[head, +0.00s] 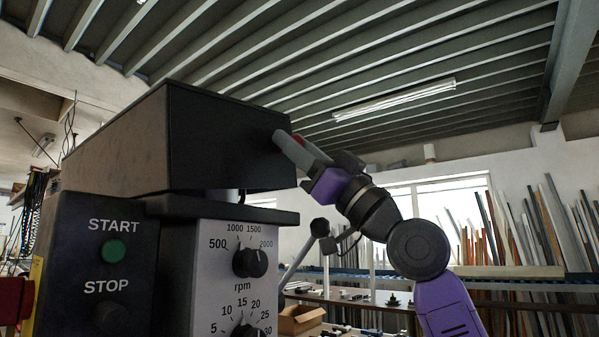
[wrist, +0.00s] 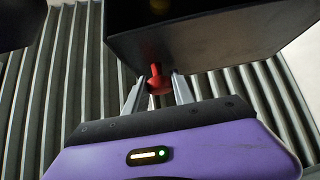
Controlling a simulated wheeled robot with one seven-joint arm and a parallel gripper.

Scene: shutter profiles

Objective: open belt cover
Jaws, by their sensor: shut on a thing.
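The belt cover (head: 225,140) is the dark box-shaped lid on top of the drill press head in the head view.
The machine front carries a green START button (head: 113,251), a STOP button (head: 110,316) and an rpm dial (head: 250,262). A lever with a black ball (head: 319,227) stands below my arm. A workbench and leaning profiles (head: 520,230) are behind. Space above the cover is free.

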